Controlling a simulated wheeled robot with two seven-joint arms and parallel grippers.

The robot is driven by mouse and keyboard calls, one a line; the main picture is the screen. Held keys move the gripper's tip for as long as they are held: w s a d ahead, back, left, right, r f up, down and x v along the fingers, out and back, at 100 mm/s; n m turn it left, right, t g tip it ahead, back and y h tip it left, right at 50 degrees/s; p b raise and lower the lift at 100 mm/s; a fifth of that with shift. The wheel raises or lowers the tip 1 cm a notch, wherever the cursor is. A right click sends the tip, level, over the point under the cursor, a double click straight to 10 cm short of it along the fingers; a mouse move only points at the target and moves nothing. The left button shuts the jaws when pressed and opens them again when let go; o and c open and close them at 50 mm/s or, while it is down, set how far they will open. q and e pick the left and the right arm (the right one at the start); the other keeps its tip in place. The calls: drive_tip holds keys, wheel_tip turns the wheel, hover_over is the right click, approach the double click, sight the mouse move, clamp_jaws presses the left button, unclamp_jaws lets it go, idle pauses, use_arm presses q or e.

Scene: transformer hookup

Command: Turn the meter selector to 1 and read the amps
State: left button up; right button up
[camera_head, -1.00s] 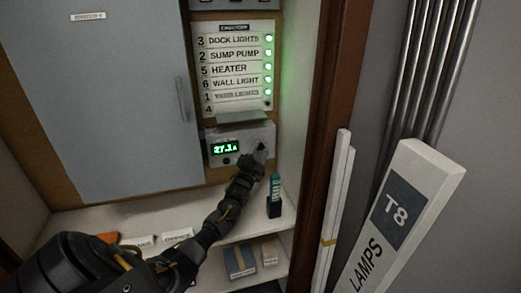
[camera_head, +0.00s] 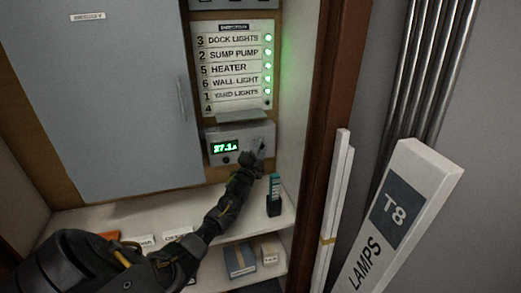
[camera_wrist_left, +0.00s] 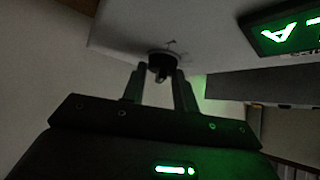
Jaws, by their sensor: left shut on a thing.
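The meter (camera_head: 238,146) is a pale box under the circuit list. Its green display (camera_head: 225,147) shows a number with an A, which looks like 27.1 or 37.1; the first digit is unclear. The selector knob (camera_wrist_left: 160,65) is small and dark on the meter's face. My left gripper (camera_wrist_left: 161,76) is shut on this knob, with one finger on each side. In the head view the left gripper (camera_head: 259,153) covers the right part of the meter, so the knob's pointer setting is hidden. My right gripper is not in view.
The list (camera_head: 235,68) reads dock lights 3, sump pump 2, heater 5, wall light 6, yard lights 1, with several lit green lamps. A dark holder (camera_head: 274,206) stands on the shelf below. A grey door (camera_head: 110,110) is left; a lamp box (camera_head: 400,215) leans right.

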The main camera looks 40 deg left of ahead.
use_arm(q)
drive_tip(key=shift+r+m+g+h+p, duration=0.1)
drive_tip(key=shift+m+g+h+p, duration=0.45)
drive_tip(key=shift+m+g+p, duration=1.5)
drive_tip(key=shift+r+m+g+h+p, duration=0.1)
drive_tip(key=shift+m+g+h+p, duration=0.7)
drive_tip(key=shift+p, duration=2.45)
drive_tip(key=shift+f+m+t+y, duration=0.1)
drive_tip(key=shift+m+t+y, duration=0.15)
drive_tip(key=o, duration=1)
drive_tip(key=shift+c, duration=0.2)
drive_tip(key=shift+s, duration=0.1)
